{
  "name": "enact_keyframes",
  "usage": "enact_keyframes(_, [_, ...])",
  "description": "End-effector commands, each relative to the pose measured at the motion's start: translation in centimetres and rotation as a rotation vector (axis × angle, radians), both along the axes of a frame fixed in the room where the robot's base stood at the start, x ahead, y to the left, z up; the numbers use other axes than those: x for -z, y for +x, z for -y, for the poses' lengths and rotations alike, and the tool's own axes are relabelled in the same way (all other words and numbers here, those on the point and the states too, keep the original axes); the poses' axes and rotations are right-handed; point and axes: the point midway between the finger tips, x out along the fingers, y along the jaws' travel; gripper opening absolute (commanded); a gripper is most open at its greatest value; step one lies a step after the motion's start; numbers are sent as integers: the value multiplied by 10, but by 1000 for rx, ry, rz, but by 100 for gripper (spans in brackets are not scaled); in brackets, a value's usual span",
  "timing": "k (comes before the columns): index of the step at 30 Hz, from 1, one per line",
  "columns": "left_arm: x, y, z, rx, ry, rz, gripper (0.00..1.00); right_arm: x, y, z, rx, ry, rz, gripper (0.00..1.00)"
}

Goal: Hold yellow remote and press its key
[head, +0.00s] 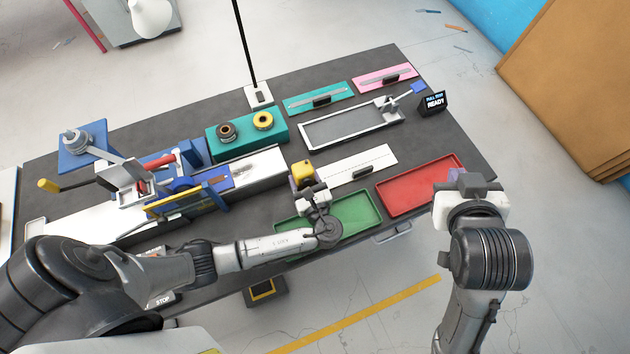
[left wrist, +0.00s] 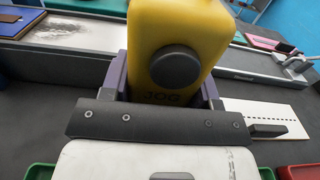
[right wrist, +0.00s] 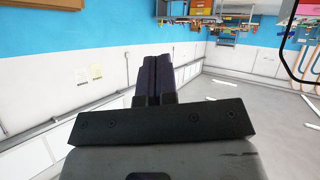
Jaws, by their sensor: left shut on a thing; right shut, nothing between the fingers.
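The yellow remote (head: 303,172) is upright in my left gripper (head: 306,186), above the table behind the green tray. In the left wrist view the remote (left wrist: 172,30) fills the upper middle, with a round black key (left wrist: 175,67) facing the camera and the letters "JOG" below it. The purple fingers of my left gripper (left wrist: 165,92) are shut on its two sides. My right gripper (head: 458,176) is beside the right end of the table, by the red tray, well away from the remote. In the right wrist view its purple fingers (right wrist: 157,80) are together and empty.
A green tray (head: 345,233) and a red tray (head: 385,205) lie along the front edge. A white strip (head: 372,160) is behind them. A blue-and-white machine (head: 190,190) stands left, a teal block with rollers (head: 280,138) behind. A small "READY" display (head: 433,103) stands back right.

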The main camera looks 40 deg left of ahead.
Motion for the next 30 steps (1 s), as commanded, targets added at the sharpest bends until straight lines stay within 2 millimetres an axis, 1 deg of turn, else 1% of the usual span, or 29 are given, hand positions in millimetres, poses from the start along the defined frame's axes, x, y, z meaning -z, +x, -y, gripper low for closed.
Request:
enact_keyframes(1, [0,0,0,0,0,-1,26,-9,5,-21,-60,-25,9,0])
enact_keyframes(2, [0,0,0,0,0,-1,26,-11,6,-34,-99,-44,10,0])
enact_keyframes(3, [0,0,0,0,0,-1,26,-13,7,-50,-154,-73,10,0])
enact_keyframes(5, [0,0,0,0,0,-1,26,-11,7,-75,-244,-128,4,0])
enact_keyframes(6, [0,0,0,0,0,-1,26,-6,6,-92,-314,-174,-5,0])
enact_keyframes(8, [1,0,0,0,-1,0,26,8,2,-116,-425,-249,-29,0])
enact_keyframes(9, [1,0,0,0,-1,0,26,21,-2,-129,-502,-298,-49,0])
enact_keyframes(11, [1,0,0,0,0,0,26,47,-10,-145,-619,-366,-88,0])
enact_keyframes(12, [1,0,0,0,0,0,26,68,-18,-154,-705,-405,-121,0])
enact_keyframes(15, [0,0,0,0,0,0,26,113,-35,-168,-914,-480,-181,0])
enact_keyframes(18, [0,0,0,0,0,0,26,140,-47,-174,-1104,-511,-191,0])
enact_keyframes(19, [0,0,0,0,0,0,26,144,-49,-175,-1154,-512,-184,0])
enact_keyframes(21, [0,0,0,0,0,-1,26,148,-52,-177,-1263,-507,-146,0])
enact_keyframes(24, [0,0,0,0,0,0,26,146,-59,-180,-1397,-507,-56,0])
enact_keyframes(27, [0,0,0,0,0,0,26,144,-63,-183,-1491,-524,39,0])
enact_keyframes(30, [0,0,0,0,0,0,26,143,-63,-183,-1550,-556,120,0])
